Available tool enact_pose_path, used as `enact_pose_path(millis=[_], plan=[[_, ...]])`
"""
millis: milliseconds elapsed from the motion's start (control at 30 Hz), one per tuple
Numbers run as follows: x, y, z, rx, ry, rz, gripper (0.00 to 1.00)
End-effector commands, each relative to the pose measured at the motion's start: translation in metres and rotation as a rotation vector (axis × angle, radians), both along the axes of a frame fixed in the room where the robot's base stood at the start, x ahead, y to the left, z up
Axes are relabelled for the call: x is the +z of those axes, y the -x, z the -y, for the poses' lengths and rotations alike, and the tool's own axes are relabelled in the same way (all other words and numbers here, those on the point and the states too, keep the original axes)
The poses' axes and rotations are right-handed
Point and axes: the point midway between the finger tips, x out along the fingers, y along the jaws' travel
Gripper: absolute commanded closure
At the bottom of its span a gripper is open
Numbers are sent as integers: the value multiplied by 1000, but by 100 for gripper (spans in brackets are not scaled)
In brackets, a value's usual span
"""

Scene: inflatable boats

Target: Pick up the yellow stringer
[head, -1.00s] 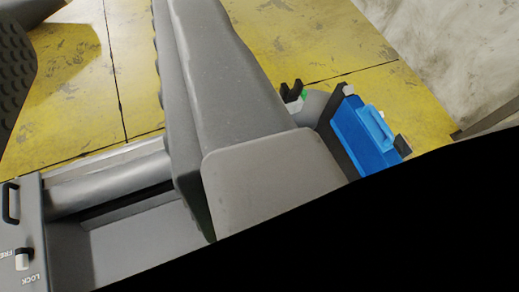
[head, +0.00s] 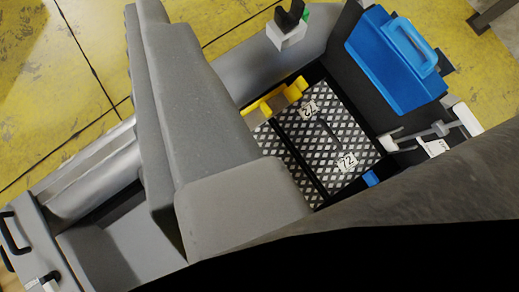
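A yellow piece (head: 262,106), which I take to be the yellow stringer, lies inside the boat at the upper left edge of a diamond-patterned floor panel (head: 335,135). It is short, with a tan-grey section between its yellow parts. The large grey body beside it may hide some of it. My gripper does not show, so I cannot tell its distance from the yellow piece.
A large grey body (head: 215,110) crosses the view left of the panel. A blue case (head: 395,65) with a handle stands at the upper right. A grey tube (head: 240,75) runs along the boat's edge. The floor beyond is worn yellow (head: 60,95). Black covers the bottom right.

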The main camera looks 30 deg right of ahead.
Motion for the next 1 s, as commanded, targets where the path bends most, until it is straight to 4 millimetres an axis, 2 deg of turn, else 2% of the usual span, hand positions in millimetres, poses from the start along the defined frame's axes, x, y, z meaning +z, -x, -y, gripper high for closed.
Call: enact_pose_path(millis=[33,200,500,800,1000], plan=[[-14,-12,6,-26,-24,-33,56],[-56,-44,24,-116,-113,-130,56],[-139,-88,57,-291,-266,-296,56],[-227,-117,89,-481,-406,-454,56],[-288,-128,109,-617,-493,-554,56]])
